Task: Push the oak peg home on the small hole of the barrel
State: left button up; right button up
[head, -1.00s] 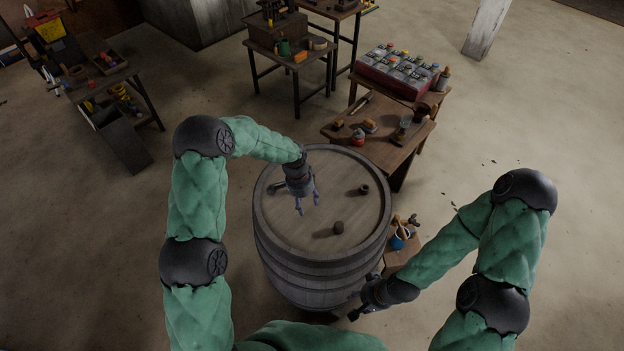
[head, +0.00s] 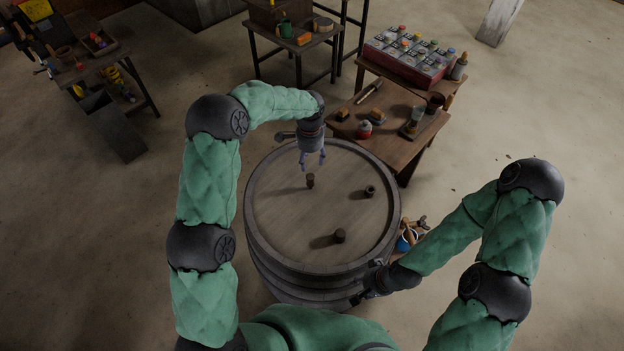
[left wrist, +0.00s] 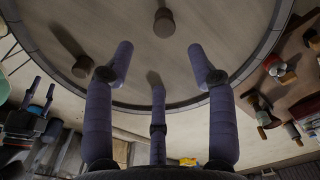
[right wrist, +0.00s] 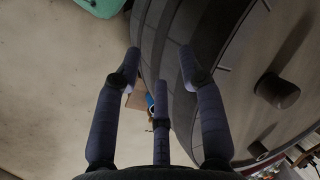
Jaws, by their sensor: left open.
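The grey-brown barrel (head: 275,225) stands upright with three small dark pegs on its top. One narrow peg (head: 310,181) stands upright at the upper middle, just below my left gripper. Another peg (head: 370,191) with a dark top stands at right, and a wider one (head: 339,236) nearer the front. I cannot tell which is oak; no open hole is visible. My left gripper (head: 313,166) is open and empty above the top; its wrist view shows a peg (left wrist: 164,22) beyond the fingertips. My right gripper (head: 366,294) is open, low beside the barrel; its wrist view shows a peg (right wrist: 277,92).
A wooden bench (head: 400,145) with small tools and a red-and-white jar stands close behind the barrel at right. A crate of bottles (head: 410,58) is behind it. A low stand with a blue-and-white cup (head: 405,241) is at the barrel's right side.

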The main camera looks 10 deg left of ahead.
pick_arm(q)
jog(key=shift+w+f, duration=0.4)
jog(key=shift+f, duration=0.3)
send_over(310, 176)
notch_tip(310, 176, down, 4)
jog(key=shift+d+f, duration=0.1)
jog(key=shift+f, duration=0.5)
jog(key=shift+f+p, duration=0.25)
jog(key=shift+p, duration=0.15)
jog(key=shift+f+p, duration=0.65)
jog(key=shift+f, duration=1.6)
pick_arm(e)
jog(key=shift+w+r, duration=0.2)
jog(key=shift+r, duration=0.55)
pick_arm(q)
jog(key=c, duration=1.1)
grip_shut()
